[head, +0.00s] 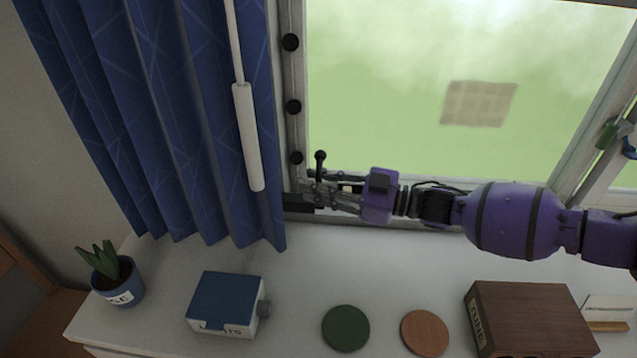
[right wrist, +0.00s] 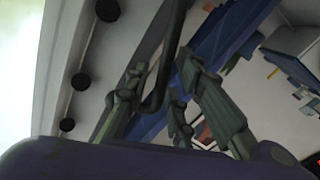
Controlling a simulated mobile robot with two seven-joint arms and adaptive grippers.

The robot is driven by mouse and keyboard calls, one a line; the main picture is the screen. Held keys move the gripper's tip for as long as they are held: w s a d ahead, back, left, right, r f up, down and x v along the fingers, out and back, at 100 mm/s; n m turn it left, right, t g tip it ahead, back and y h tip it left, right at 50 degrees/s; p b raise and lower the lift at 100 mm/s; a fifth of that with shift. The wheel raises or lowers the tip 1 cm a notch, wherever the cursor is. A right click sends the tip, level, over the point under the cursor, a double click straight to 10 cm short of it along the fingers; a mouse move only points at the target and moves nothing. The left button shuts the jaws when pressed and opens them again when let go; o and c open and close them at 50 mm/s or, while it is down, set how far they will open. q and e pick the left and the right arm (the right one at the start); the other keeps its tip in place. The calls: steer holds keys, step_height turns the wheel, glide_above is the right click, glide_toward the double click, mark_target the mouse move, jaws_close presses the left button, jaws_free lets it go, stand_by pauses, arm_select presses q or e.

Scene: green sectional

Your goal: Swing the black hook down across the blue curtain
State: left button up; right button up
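The blue curtain (head: 180,110) hangs in folds at the left of the head view, with its right edge beside the window frame. The black hook (head: 320,157) stands near that edge, its ball end up and its lower part hidden by my fingers. In the right wrist view a bent dark bar, seemingly the hook (right wrist: 167,62), passes between my fingers. My right gripper (head: 308,187) reaches in from the right, level, at the hook. Its fingers look apart in the right wrist view (right wrist: 160,72); contact with the hook is unclear. My left gripper is not in view.
A white wand (head: 247,135) hangs before the curtain. Black knobs (head: 293,107) line the window frame. Below, the white top holds a potted plant (head: 118,280), a blue-topped box (head: 226,300), green (head: 345,328) and brown discs (head: 425,333) and a wooden box (head: 530,318).

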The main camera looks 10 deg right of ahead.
jaws_close()
